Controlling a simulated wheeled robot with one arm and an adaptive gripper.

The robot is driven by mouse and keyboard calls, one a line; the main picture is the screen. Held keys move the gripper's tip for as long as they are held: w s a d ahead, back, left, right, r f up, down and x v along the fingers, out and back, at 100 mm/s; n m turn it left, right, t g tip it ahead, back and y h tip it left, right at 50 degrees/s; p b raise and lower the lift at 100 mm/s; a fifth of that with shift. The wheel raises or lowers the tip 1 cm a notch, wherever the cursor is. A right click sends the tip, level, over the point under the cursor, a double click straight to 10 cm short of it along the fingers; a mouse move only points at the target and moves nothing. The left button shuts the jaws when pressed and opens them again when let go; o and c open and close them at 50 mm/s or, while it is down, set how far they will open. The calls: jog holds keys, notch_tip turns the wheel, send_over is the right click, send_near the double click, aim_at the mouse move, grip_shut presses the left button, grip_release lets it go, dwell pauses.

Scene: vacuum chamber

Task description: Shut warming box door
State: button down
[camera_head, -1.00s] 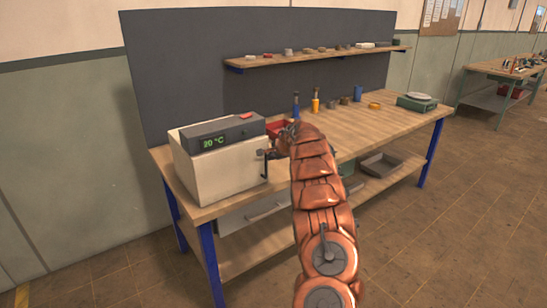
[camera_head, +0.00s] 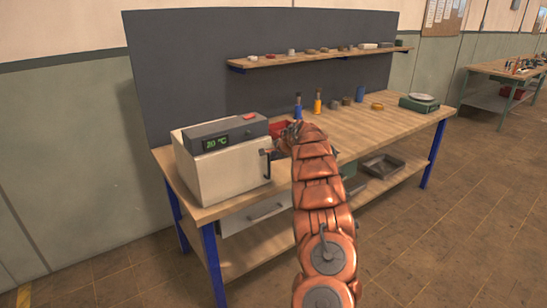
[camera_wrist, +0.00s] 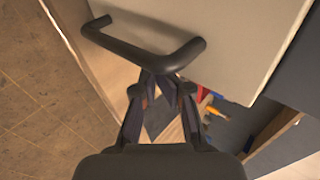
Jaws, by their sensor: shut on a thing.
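The warming box (camera_head: 215,180), white with a grey top and a green "20 °C" display, stands on the left end of the bench. Its dark bar handle (camera_head: 267,165) shows at the box's right side. In the wrist view the pale door panel (camera_wrist: 225,45) fills the top, with the curved black handle (camera_wrist: 125,45) across it. My gripper (camera_wrist: 160,72) is shut on the handle near its right end. In the head view my copper arm mostly hides the gripper. I cannot tell whether the door is fully shut or slightly ajar.
The wooden bench (camera_head: 370,125) holds a red bin (camera_head: 280,127), small bottles and a scale (camera_head: 419,102). A shelf (camera_head: 315,57) with small items hangs behind. A lower shelf carries a grey tray (camera_head: 383,165). The floor in front is clear.

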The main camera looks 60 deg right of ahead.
jog(key=s+f+b+v, duration=0.2)
jog(key=b+v, duration=0.7)
jog(key=v, duration=0.4)
dwell(0.5)
jog(key=shift+d, duration=0.1)
